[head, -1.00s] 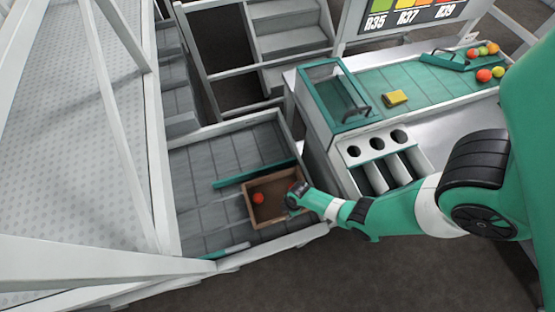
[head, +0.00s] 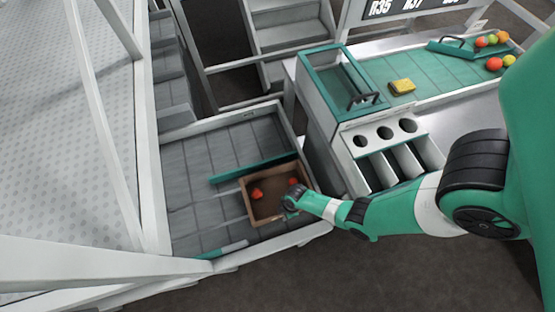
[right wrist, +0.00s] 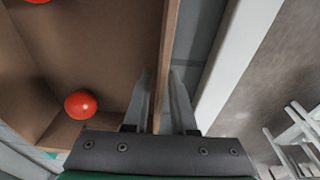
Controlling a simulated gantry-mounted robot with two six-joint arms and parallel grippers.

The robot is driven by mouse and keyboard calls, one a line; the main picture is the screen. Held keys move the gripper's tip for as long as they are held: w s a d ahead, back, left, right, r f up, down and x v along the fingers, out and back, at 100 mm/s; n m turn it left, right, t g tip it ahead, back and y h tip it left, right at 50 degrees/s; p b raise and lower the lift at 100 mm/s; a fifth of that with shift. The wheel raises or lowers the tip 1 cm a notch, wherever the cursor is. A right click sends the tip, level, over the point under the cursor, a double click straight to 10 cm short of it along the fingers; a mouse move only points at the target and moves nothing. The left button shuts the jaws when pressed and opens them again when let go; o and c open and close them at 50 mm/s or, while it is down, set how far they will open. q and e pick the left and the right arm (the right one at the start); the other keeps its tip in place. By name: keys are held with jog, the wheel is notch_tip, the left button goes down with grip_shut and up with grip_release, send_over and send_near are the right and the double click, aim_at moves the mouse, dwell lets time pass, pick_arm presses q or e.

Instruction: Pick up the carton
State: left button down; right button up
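The carton (head: 247,208) is a brown open-topped box on the grey slatted surface, with red tomatoes inside. Two of them (head: 257,194) show in the head view. My right gripper (head: 290,204) is at the carton's right wall. In the right wrist view, the right gripper (right wrist: 160,88) has one finger inside the carton and one outside, with the top edge of the wall (right wrist: 168,40) between them. Narrow gaps seem to show between the fingers and the wall, so it looks open. One tomato (right wrist: 80,104) lies near the carton's corner. My left gripper is out of view.
A green bar (head: 235,171) lies just behind the carton. A white rail (head: 285,240) edges the surface in front. At right stands a bench with round holes and slots (head: 385,150), a yellow item (head: 402,86) and several tomatoes (head: 494,64).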

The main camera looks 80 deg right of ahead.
grip_shut()
dwell(1.1)
